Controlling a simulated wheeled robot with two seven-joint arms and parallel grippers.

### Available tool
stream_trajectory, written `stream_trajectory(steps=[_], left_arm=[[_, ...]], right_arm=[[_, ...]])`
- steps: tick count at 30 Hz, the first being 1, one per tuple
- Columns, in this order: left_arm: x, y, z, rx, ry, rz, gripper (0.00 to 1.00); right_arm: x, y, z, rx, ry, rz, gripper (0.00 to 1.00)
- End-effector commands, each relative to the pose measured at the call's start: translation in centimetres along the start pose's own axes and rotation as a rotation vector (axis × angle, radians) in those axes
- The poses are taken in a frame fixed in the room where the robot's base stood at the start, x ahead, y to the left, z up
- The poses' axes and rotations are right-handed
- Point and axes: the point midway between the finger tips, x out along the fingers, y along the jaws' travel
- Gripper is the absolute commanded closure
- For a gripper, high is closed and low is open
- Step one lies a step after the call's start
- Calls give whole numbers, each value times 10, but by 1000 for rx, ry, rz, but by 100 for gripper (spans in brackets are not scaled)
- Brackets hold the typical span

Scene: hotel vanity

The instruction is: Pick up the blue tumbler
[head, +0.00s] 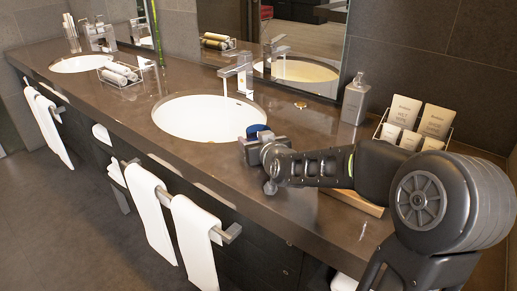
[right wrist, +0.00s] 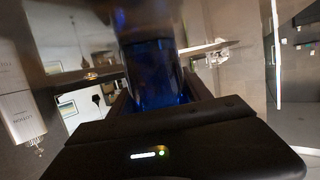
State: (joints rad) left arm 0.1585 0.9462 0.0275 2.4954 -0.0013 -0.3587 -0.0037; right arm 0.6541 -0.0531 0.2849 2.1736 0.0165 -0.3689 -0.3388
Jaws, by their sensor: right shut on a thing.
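The blue tumbler (head: 257,130) is at the front right rim of the near sink in the head view, mostly hidden behind my right gripper (head: 262,148). Only its dark blue upper part shows there. In the right wrist view the tumbler (right wrist: 152,65) is translucent deep blue and stands between the fingers of my right gripper (right wrist: 155,98). The gripper is shut on it. Whether the tumbler's base touches the counter is hidden. My left gripper is not in view.
The near white sink (head: 200,122) and its faucet (head: 238,75) lie left of the gripper. A soap bottle (head: 354,98) and a rack of packets (head: 418,122) stand on the counter at right. White towels (head: 150,210) hang below the counter's front edge.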

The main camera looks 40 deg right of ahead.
Motion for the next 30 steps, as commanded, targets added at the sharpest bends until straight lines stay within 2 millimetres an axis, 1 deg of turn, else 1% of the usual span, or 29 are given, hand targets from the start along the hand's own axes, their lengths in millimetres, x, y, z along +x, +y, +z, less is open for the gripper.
stream_trajectory(steps=[1,2,15,25,28,30], left_arm=[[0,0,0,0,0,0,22],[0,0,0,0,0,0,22],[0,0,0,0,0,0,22],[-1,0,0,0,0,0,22],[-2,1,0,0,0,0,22],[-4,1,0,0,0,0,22]], right_arm=[[0,0,0,0,0,0,62],[0,0,0,0,0,0,64],[0,0,0,0,0,0,100],[-1,0,-5,-1,4,1,100],[-4,0,-14,-2,6,1,100],[-7,0,-24,-2,7,1,100]])
